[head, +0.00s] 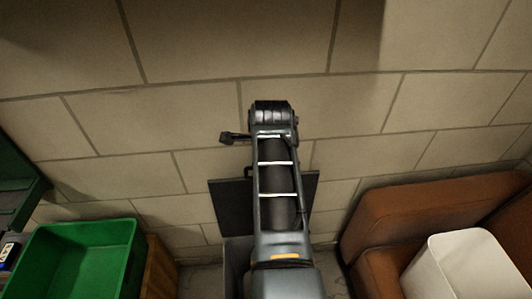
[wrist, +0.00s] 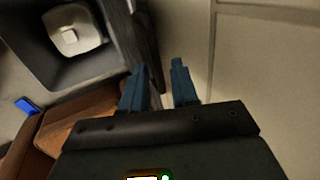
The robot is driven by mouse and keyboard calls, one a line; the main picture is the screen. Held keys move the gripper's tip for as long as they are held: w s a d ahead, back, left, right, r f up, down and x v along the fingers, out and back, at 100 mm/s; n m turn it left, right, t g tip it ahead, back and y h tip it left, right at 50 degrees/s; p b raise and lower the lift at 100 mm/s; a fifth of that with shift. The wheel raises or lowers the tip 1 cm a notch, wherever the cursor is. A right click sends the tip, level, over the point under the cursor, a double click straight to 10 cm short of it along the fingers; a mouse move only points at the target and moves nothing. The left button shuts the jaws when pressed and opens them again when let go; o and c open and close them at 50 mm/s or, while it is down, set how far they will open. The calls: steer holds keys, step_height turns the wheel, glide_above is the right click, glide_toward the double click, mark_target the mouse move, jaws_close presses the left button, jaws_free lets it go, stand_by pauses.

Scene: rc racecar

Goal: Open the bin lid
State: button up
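The bin (head: 236,262) is grey and mostly hidden behind my arm in the head view. Its dark lid (head: 230,207) stands raised against the wall side, with a small handle at its top edge. In the wrist view the bin's dark opening (wrist: 53,72) is uncovered at the upper left. The lid (wrist: 128,35) shows there as a dark panel beside the opening. My gripper (wrist: 159,68) is open, its two blue fingers apart close to the lid's edge. Whether a finger touches the lid cannot be told. In the head view my gripper is hidden.
A pale squarish object (wrist: 76,29) shows within the bin's opening. A green crate (head: 84,255) stands left and a brown sofa (head: 410,215) right, with a white box (head: 463,268) on it. A block wall (head: 330,105) lies close behind. A small blue object (wrist: 27,105) lies lower left.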

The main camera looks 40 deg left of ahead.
steer(key=shift+v, duration=1.8)
